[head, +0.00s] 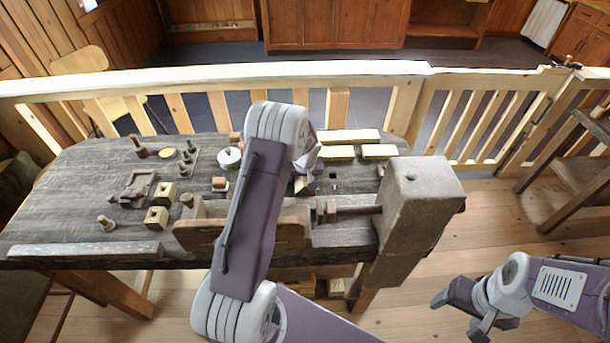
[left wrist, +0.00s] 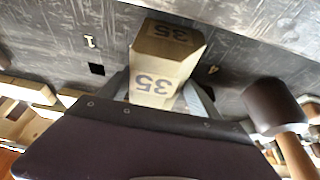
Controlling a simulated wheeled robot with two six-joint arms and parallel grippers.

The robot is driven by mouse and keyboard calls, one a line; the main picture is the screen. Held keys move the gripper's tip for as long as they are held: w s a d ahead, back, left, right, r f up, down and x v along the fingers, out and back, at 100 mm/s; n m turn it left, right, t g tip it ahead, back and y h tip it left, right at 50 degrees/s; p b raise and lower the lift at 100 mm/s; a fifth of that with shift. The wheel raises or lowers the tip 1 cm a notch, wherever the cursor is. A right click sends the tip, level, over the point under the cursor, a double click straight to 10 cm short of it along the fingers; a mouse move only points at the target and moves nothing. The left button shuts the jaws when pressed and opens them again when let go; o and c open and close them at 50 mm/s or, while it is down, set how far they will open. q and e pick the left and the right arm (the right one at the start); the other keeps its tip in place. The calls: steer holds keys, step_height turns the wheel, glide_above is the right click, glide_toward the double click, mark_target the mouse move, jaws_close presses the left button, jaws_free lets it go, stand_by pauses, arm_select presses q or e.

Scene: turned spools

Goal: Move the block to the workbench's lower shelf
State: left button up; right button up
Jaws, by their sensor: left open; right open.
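The block (left wrist: 158,72) is pale wood marked "35" and sits on the dark workbench top in the left wrist view. My left gripper (left wrist: 162,92) is open, with a finger on either side of the block; whether they touch it I cannot tell. In the head view my left gripper (head: 306,172) is over the bench, partly hidden by its own arm. My right gripper (head: 459,318) is open and empty, out over the floor right of the bench. The workbench (head: 70,205) has a lower shelf (head: 318,289), mostly hidden behind the bench top and my left arm.
A mallet (left wrist: 274,104) lies close to the block in the left wrist view. Turned pieces, drilled cubes (head: 157,217) and pale wooden bars (head: 348,136) lie on the bench. A heavy wooden vise (head: 420,190) stands at its right end. A railing (head: 220,73) runs behind.

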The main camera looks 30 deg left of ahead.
arm_select(q)
steer(key=shift+w+a+f, duration=0.1)
steer(key=shift+w+f, duration=0.1)
steer(key=shift+s, duration=0.1)
steer(key=c, duration=1.5)
steer(key=shift+o, duration=0.2)
steer(key=shift+r, duration=0.55)
step_height(320, 180, up, 3)
steer(key=shift+r, duration=0.1)
steer(key=w+d+r+b, duration=0.1)
steer(key=d+r, duration=0.6)
steer(key=d, duration=0.4)
steer(key=shift+w+d+b, duration=0.3)
steer(key=shift+d, duration=0.05)
